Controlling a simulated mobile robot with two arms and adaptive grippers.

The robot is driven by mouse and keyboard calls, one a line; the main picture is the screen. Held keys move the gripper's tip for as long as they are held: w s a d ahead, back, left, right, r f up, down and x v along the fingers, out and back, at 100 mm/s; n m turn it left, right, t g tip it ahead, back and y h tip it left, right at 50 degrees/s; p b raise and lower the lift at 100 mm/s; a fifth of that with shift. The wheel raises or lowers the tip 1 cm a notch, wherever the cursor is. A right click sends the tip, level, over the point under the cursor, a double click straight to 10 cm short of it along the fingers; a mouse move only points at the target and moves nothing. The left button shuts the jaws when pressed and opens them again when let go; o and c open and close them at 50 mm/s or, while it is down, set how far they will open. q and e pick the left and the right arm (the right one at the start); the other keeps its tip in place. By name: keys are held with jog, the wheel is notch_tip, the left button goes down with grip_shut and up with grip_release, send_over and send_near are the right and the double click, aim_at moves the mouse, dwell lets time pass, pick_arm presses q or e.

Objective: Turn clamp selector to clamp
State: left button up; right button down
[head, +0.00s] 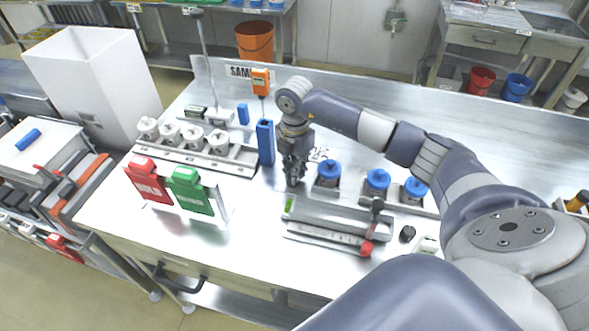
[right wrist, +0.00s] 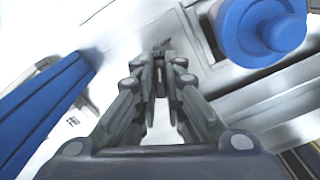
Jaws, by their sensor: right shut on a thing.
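My right gripper (head: 294,180) reaches down to the steel table between a blue upright holder and a blue-capped jar. In the right wrist view my gripper (right wrist: 162,60) has its fingers close together at the tips, shut on a small dark grey piece (right wrist: 161,45). I take this piece for the clamp selector, but the fingers hide most of it, and its setting cannot be read. In the head view the piece is hidden behind the gripper. My left gripper is not in view.
The blue upright holder (head: 265,143) stands close left of the gripper. Blue-capped jars (head: 328,172) stand close on the right.

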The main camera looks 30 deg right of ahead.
jog(key=shift+r+m, duration=0.1)
jog(key=shift+m, duration=0.5)
jog(key=c, duration=1.7)
grip_release()
notch_tip(320, 180, up, 12)
